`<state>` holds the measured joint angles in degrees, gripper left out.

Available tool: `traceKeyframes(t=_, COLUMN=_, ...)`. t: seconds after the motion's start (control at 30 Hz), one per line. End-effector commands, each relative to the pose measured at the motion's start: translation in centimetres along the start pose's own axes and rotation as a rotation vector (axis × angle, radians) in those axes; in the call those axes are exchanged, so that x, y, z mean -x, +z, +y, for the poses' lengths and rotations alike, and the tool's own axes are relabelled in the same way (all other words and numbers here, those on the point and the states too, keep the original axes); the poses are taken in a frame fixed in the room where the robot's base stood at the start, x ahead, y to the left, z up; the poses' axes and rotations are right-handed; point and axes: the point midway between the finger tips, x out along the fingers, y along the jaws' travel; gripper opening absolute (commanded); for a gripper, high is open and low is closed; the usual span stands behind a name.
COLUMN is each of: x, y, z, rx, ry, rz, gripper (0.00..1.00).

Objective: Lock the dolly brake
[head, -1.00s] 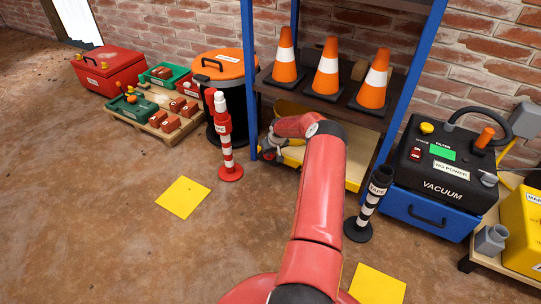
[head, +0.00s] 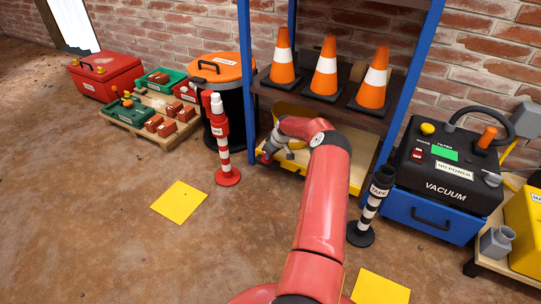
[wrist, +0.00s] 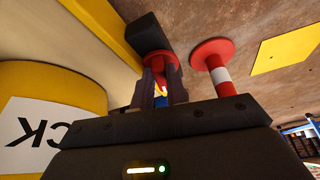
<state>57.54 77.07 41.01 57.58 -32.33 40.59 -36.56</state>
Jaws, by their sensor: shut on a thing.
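The yellow dolly (head: 345,180) stands at floor level under the shelf, partly hidden by my arm. A red brake part (wrist: 157,62) shows beside a black block (wrist: 138,36) at the edge of a yellow surface in the wrist view. My gripper (wrist: 161,80) is shut on this red part, one finger on each side. In the head view my gripper (head: 267,154) is low at the dolly's left end, by the blue shelf post. Its fingertips are too small there to make out the hold.
A red-and-white post (head: 223,150) stands left of my gripper. A black-and-white post (head: 369,210) stands right of my arm. Orange cones (head: 325,70) sit on the shelf above. A yellow container (wrist: 45,85) is close in the wrist view. Open floor lies front left.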

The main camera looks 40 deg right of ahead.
Motion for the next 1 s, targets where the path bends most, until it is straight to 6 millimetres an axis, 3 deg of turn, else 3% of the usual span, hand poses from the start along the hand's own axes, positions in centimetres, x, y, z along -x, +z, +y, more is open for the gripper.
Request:
traceKeyframes(t=0.13, x=0.0, y=0.1, z=0.1, rx=-0.001, ry=0.002, rz=-0.002, gripper=0.00)
traceKeyframes(t=0.17, x=0.0, y=0.1, z=0.1, rx=-0.001, ry=0.002, rz=-0.002, gripper=0.17)
traceKeyframes(t=0.3, x=0.0, y=0.1, z=0.1, rx=-0.001, ry=0.003, rz=-0.001, gripper=0.35)
traceKeyframes(t=0.6, x=0.5, y=0.0, z=0.3, rx=-0.001, ry=0.008, rz=0.003, gripper=0.36)
traceKeyframes(t=1.0, x=6.7, y=0.0, z=0.0, rx=-0.001, ry=0.000, rz=-0.002, gripper=0.36)
